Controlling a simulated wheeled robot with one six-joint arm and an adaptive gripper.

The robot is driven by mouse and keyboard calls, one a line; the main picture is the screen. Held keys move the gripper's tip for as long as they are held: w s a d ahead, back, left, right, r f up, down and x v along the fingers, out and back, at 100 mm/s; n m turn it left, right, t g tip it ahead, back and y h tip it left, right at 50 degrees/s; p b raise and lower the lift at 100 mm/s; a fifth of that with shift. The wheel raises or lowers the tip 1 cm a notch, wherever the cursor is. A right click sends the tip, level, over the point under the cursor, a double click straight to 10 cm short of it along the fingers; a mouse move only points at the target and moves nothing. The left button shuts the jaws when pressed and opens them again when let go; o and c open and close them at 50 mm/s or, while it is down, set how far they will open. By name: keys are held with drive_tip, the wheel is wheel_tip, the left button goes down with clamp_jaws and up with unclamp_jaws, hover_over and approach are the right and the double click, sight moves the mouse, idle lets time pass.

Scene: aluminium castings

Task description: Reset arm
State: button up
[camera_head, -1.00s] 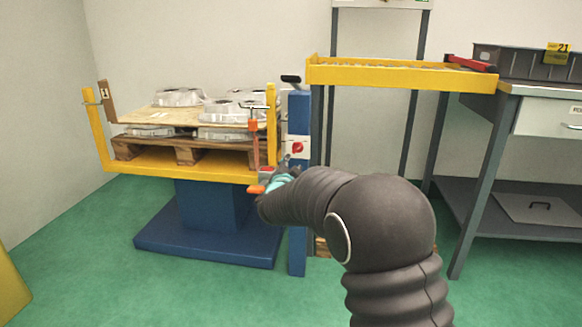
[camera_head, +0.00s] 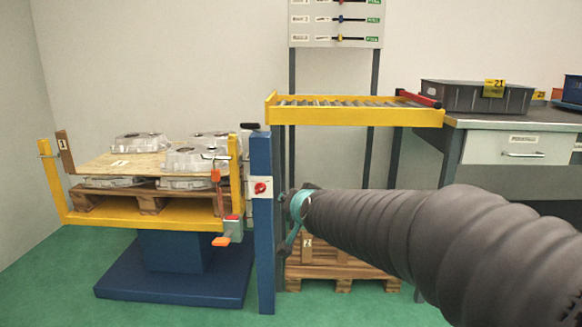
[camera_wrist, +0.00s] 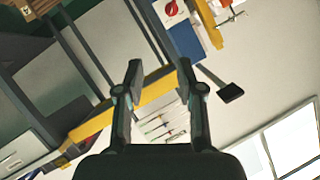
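My arm in its dark ribbed sleeve reaches in from the right in the head view, with a teal band near its far end. Behind the fingers are the yellow edge of the roller conveyor and a white wall board, both some way off. My gripper touches nothing that I can see.
A blue lift table (camera_head: 172,292) at left bears a pallet (camera_head: 150,200) with aluminium castings (camera_head: 140,141). A blue post (camera_head: 263,220) with a red switch stands beside it. The roller conveyor (camera_head: 355,115) leads to a workbench (camera_head: 500,118) with a grey crate (camera_head: 470,97).

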drive_tip(key=s+d+f+n+g+h+p, duration=0.1)
drive_tip(key=s+d, duration=0.4)
drive_tip(key=s, duration=0.6)
drive_tip(key=s+d+f+n+g+h+p, duration=0.1)
drive_tip(key=s+d+g, duration=0.3)
drive_tip(key=s, duration=0.7)
drive_tip(key=s+d+f+n+g+h+p, duration=0.1)
drive_tip(key=s+d+f+g+p, duration=0.1)
drive_tip(key=s+d, duration=0.4)
drive_tip(key=s+f+p, duration=0.1)
drive_tip(key=s, duration=0.4)
drive_tip(key=shift+d+g+h, duration=0.3)
drive_tip(key=shift+s, duration=0.1)
idle(2.1)
